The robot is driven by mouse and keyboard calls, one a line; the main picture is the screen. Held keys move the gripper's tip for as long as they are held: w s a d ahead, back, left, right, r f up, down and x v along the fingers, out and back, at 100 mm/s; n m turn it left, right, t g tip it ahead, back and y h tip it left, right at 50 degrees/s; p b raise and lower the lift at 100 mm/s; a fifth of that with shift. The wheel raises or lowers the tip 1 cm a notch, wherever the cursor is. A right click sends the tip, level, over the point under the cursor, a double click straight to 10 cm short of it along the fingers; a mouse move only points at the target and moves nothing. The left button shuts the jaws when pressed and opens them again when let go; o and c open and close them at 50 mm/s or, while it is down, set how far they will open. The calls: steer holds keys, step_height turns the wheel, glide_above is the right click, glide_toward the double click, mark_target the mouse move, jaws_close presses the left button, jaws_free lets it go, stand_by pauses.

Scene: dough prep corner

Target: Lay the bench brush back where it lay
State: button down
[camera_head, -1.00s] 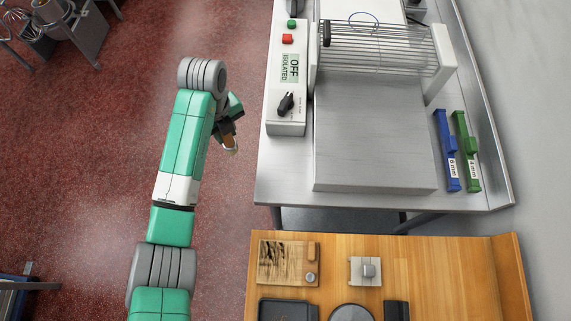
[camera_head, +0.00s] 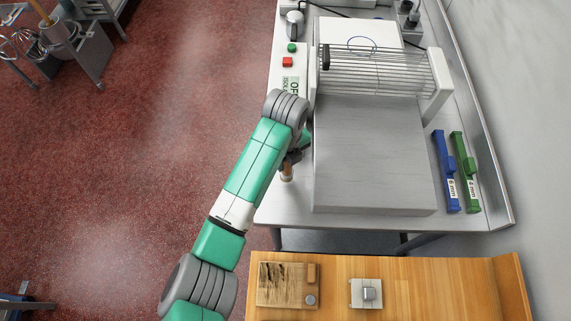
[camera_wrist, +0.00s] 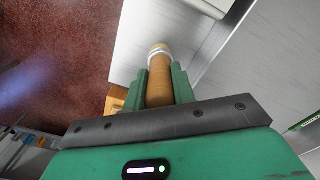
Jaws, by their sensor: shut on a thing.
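My gripper (camera_wrist: 157,84) is shut on a round wooden handle, which I take to be the bench brush (camera_wrist: 160,76). The handle stands out between the two green fingers, with a pale band near its end. In the head view my gripper (camera_head: 293,158) is at the left edge of the steel bench, and the brush handle (camera_head: 287,172) shows just below it. The brush's bristles are hidden in both views. I cannot tell whether the handle touches the bench.
The steel bench (camera_head: 290,210) carries a slicer with a wire frame (camera_head: 385,70) and a flat steel bed (camera_head: 370,150). Blue (camera_head: 446,170) and green (camera_head: 465,170) bars lie at right. A wooden table (camera_head: 430,290) in front holds a dark-marked board (camera_head: 285,283).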

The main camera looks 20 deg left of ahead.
mark_target(285, 167)
steer(key=shift+f, duration=1.9)
steer(key=c, duration=1.2)
jaws_free()
steer(key=shift+o, duration=0.2)
step_height(285, 167, up, 12)
steer(key=shift+r, duration=0.15)
